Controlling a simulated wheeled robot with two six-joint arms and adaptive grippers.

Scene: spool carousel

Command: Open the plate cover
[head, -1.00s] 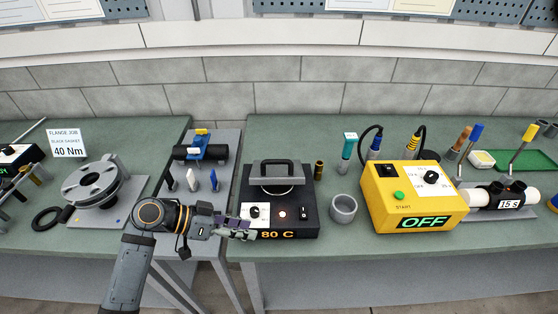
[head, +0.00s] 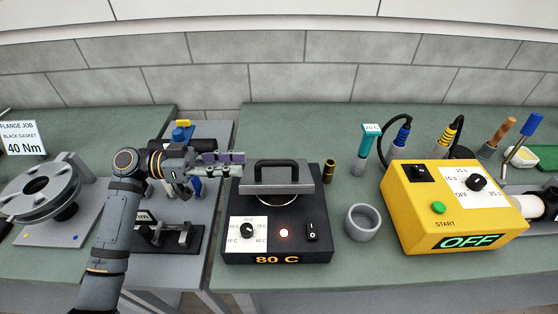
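The plate cover (head: 277,188) is a grey lid with a black arched handle (head: 276,168). It lies over the top of the black hot plate (head: 312,250), whose display reads 80 C. A light strip of the plate shows under the cover's front edge. My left gripper (head: 238,165) is just left of the cover, at about handle height in the picture, and points right. It appears apart from the handle. Its fingers are seen edge-on, so their opening is unclear. My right gripper is not in view.
Right of the hot plate stand a small brass cylinder (head: 330,171), a grey cup (head: 362,222) and a yellow box (head: 445,212) reading OFF. A gap (head: 216,225) separates this bench from the left one. A black stand (head: 165,238) is below my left wrist.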

